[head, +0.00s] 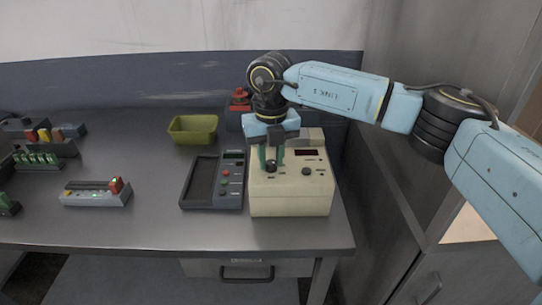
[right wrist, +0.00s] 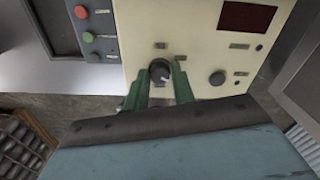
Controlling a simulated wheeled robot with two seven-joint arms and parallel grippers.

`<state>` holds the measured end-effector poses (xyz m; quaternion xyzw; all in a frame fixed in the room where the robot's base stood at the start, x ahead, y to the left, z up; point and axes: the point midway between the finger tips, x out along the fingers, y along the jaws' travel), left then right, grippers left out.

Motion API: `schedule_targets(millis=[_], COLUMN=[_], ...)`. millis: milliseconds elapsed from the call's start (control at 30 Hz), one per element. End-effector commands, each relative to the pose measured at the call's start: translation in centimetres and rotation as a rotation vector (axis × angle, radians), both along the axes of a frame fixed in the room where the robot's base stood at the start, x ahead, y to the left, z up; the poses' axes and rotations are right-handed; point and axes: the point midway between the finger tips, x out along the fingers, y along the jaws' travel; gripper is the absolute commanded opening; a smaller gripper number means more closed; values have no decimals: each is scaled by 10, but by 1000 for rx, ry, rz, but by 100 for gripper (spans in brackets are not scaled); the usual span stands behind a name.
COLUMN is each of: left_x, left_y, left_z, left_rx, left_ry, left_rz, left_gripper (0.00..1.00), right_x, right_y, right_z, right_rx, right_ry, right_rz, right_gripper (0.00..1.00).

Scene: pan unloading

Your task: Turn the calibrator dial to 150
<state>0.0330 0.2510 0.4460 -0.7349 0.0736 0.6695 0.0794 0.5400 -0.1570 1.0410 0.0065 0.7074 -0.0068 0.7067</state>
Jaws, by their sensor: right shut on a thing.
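The calibrator (head: 290,200) is a cream box with a dark display (head: 307,153) near the right end of the table. In the right wrist view its panel (right wrist: 205,45) shows a dark red display (right wrist: 247,17) with no readable number. A black dial (right wrist: 160,69) with a light pointer mark sits on the panel's left part. My right gripper (head: 271,166) reaches down over the panel from above. Its green fingers stand on either side of the dial, shut on it; they also show in the right wrist view (right wrist: 161,82). My left gripper is not in view.
A second black knob (right wrist: 217,78) is on the same panel. A dark grey device (head: 213,182) with coloured buttons lies left of the calibrator. A green-yellow tray (head: 193,129) stands behind it. A light grey block (head: 97,193) with a red switch lies further left. A cabinet is at right.

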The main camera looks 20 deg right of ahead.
Motion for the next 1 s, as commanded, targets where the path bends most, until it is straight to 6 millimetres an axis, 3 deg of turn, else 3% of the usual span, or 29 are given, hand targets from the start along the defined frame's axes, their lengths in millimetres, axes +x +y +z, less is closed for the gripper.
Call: schedule_targets(millis=[300,333,500,800,1000], left_x=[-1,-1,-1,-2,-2], left_y=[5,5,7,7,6], left_z=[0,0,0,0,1], left_rx=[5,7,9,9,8], left_ry=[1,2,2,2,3], left_rz=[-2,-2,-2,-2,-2], left_gripper=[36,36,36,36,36], right_x=[2,2,1,1,1], right_y=[0,0,0,0,0], right_z=[2,2,1,4,32], right_rx=[2,2,1,1,2], right_ry=[-6,-6,-4,-3,-6], right_rz=[-2,-2,-1,0,1], right_gripper=[2,28,47,47,47])
